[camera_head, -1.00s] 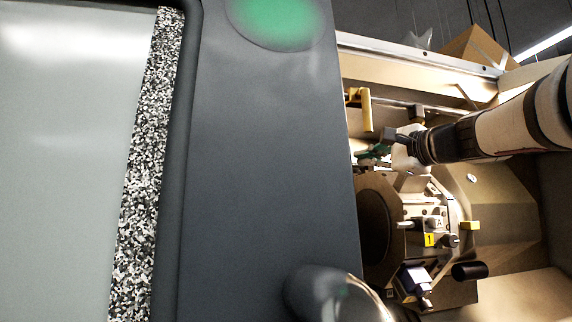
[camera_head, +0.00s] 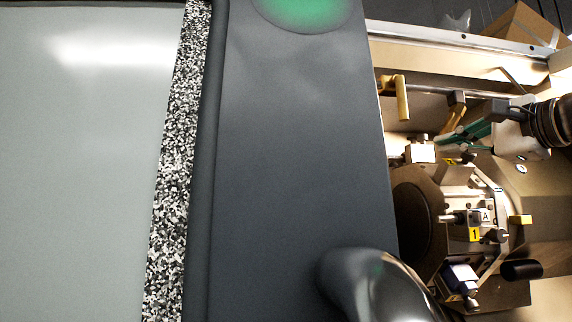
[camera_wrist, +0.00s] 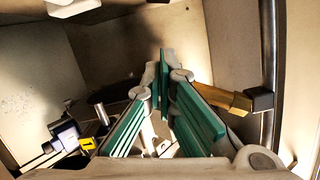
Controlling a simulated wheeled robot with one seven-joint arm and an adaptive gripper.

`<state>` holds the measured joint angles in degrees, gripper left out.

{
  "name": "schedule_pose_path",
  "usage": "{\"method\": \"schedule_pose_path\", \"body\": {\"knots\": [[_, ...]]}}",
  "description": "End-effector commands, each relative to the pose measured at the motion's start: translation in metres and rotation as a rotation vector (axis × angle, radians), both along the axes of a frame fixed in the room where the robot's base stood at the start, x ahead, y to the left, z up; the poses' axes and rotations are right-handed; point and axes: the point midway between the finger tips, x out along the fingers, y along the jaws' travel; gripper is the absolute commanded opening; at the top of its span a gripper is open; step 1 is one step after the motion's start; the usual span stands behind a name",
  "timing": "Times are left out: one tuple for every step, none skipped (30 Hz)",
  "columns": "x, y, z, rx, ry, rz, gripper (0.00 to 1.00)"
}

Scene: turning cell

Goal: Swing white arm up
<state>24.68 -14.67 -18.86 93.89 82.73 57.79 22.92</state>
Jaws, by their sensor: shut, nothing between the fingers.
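My gripper (camera_head: 442,141) is inside the machine, above the turret, with its green-padded fingers pointing left. In the wrist view the fingers (camera_wrist: 162,78) come together at the tips, with nothing between them. A white block (camera_head: 420,151) with a small knob stands left of the fingertips, apart from them. A white piece (camera_wrist: 68,8) also shows at the top edge of the wrist view; I cannot tell whether it is the same thing. Neither is clearly the white arm.
The turret (camera_head: 470,205) with a yellow "1" label is below my gripper. Two yellow bars hang from the rear rail, one at left (camera_head: 402,97) and one nearer my fingers (camera_head: 453,118). The grey door (camera_head: 300,170) with its handle (camera_head: 370,285) bounds the opening at left.

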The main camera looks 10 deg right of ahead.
Motion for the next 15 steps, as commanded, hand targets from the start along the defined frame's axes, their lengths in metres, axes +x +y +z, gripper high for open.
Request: {"method": "schedule_pose_path", "body": {"knots": [[-0.002,-0.001,0.004,0.005,0.005,0.0,0.0],[-0.001,0.0,0.004,0.005,0.006,0.0,0.0],[-0.001,0.0,0.004,0.008,0.006,0.001,0.0],[-0.001,0.0,0.004,0.01,0.006,0.002,0.0],[-0.001,-0.001,0.004,0.012,0.007,0.003,0.0],[-0.001,-0.001,0.003,0.015,0.006,0.001,0.0],[-0.001,-0.002,0.002,0.018,0.006,0.002,0.0],[-0.001,-0.002,0.001,0.02,0.005,0.001,0.0],[-0.001,-0.003,0.0,0.023,0.004,-0.001,0.0],[-0.001,-0.003,-0.001,0.025,0.004,-0.001,0.0],[-0.001,-0.004,-0.003,0.026,0.003,-0.002,0.0],[-0.001,-0.004,-0.004,0.03,0.002,-0.004,0.0],[-0.001,-0.004,-0.005,0.03,0.003,-0.005,0.0],[-0.001,-0.004,-0.006,0.03,0.002,-0.005,0.0],[0.001,-0.004,-0.007,0.031,0.001,-0.004,0.0]]}}
